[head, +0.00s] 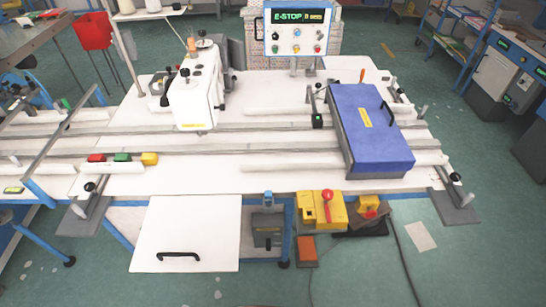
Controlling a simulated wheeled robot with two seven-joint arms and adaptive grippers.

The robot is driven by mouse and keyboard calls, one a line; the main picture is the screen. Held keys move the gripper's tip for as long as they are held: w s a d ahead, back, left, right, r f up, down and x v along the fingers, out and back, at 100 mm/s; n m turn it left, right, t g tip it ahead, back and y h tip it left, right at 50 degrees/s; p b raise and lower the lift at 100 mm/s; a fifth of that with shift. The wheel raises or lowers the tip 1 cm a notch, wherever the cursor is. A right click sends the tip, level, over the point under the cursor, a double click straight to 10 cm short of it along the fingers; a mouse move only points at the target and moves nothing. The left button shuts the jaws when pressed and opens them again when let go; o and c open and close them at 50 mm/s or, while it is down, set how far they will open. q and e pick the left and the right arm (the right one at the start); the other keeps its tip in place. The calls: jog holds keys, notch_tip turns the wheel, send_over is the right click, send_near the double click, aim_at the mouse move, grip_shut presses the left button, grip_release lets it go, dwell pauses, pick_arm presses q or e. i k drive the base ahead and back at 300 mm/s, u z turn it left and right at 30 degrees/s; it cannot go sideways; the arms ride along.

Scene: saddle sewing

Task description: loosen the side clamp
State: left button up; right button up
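Several clamp-like fittings with black knobs show in the head view. One clamp (462,197) is on the front right edge of the white machine table (260,180), over a grey plate. A similar clamp (88,198) is on the front left edge. A thin rod with an orange handle (361,76) rises behind the blue padded cover (372,128). I cannot tell which fitting is the side clamp, or how tight any is. Neither of my grippers is in view.
The white sewing head (195,92) stands left of centre on the table. A control panel reading E-STOP (298,31) is behind it. Red, green and yellow buttons (122,157) sit at left. Yellow pedal units (322,208) stand below the front edge. Floor at front right is mostly clear.

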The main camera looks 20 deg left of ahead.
aim_at(90, 187)
jog(key=u, duration=2.15)
